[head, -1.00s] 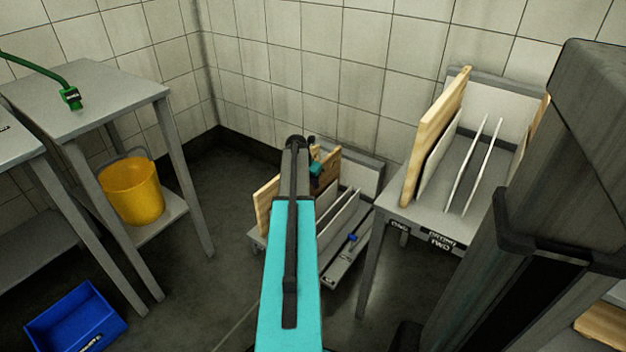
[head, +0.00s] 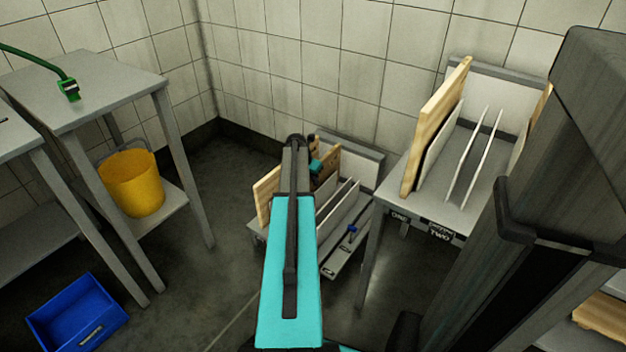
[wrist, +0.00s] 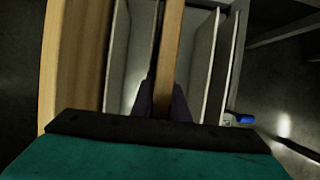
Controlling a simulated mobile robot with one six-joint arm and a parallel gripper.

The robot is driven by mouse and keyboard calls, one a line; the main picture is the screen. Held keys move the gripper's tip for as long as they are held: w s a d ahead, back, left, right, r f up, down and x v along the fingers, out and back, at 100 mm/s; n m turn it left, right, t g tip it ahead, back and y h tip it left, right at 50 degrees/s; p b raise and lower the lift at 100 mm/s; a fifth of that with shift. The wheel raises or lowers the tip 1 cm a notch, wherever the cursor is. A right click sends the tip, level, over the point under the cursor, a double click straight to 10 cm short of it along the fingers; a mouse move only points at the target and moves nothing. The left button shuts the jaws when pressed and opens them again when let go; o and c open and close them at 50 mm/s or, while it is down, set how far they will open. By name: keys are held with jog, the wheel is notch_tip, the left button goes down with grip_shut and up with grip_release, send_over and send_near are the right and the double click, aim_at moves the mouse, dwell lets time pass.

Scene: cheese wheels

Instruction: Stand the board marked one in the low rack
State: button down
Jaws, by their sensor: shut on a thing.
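My gripper (wrist: 168,108) is shut on the top edge of a wooden board (wrist: 172,45), seen edge-on in the wrist view. In the head view this board (head: 326,166) is partly hidden behind my arm. It is upright, lined up between pale dividers of the low rack (head: 342,262). I cannot tell whether its bottom edge rests on the rack. No mark is readable on the board.
Another wooden board (head: 267,195) stands at the low rack's left end, also at left in the wrist view (wrist: 75,60). A blue knob (head: 352,229) is at the rack's front. The taller rack table (head: 425,208) stands close on the right, with labels ONE and TWO.

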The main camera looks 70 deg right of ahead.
jog(key=c, duration=1.6)
grip_release()
jog(key=shift+r, duration=0.1)
jog(key=shift+c, duration=0.2)
jog(key=p+v, duration=0.4)
jog(key=v, duration=0.9)
jog(key=shift+a+r, duration=0.2)
jog(key=shift+r, duration=0.05)
jog(key=shift+r, duration=0.1)
